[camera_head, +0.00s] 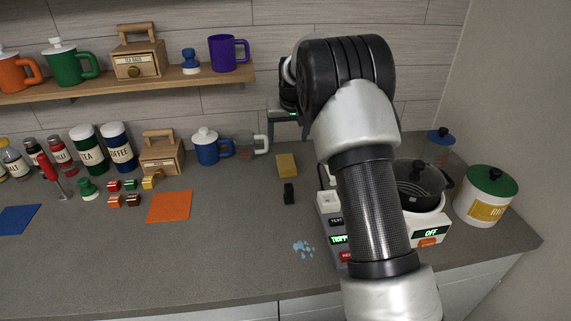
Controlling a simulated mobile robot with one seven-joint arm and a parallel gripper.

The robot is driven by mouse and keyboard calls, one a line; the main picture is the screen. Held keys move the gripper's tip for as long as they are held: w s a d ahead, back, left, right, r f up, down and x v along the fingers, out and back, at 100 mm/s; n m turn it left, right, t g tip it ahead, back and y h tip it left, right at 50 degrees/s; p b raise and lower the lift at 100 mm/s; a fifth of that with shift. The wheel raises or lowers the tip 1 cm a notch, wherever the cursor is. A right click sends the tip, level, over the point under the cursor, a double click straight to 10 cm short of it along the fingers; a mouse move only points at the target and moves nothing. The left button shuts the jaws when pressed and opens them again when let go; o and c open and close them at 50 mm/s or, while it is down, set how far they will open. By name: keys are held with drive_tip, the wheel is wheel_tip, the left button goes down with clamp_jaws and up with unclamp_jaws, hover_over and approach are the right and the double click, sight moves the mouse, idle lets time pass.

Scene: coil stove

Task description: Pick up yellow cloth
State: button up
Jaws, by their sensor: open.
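A small yellow piece (287,166) lies on the grey counter toward the back wall; it is the only loose yellow thing like a cloth, though it is too small to tell cloth from sponge. My gripper (284,132) is above and behind it in the picture, near the wall. It is open, with nothing seen between its fingers. The gripper and the yellow piece look apart. My arm hides part of the gripper's right side.
A black block (289,193) and a blue spill (303,248) are in front. A mug (250,145) stands left. An orange cloth (169,206) and blue cloth (18,219) lie further left. A cooker with a black pot (420,184) stands right. A shelf (120,89) juts out above.

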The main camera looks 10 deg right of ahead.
hover_over(286, 162)
drive_tip(key=s, duration=0.2)
drive_tip(key=f, duration=0.8)
drive_tip(key=shift+s+a+p, duration=0.1)
drive_tip(key=shift+s+p, duration=0.1)
drive_tip(key=shift+p, duration=0.15)
drive_tip(key=x, duration=0.2)
drive_tip(key=p+x, duration=0.1)
drive_tip(key=x, duration=0.1)
drive_tip(key=shift+w+d+f, duration=0.2)
drive_tip(key=shift+f, duration=0.35)
drive_tip(key=shift+f+b, duration=0.25)
drive_tip(key=shift+b, duration=0.2)
drive_tip(key=c, duration=1.1)
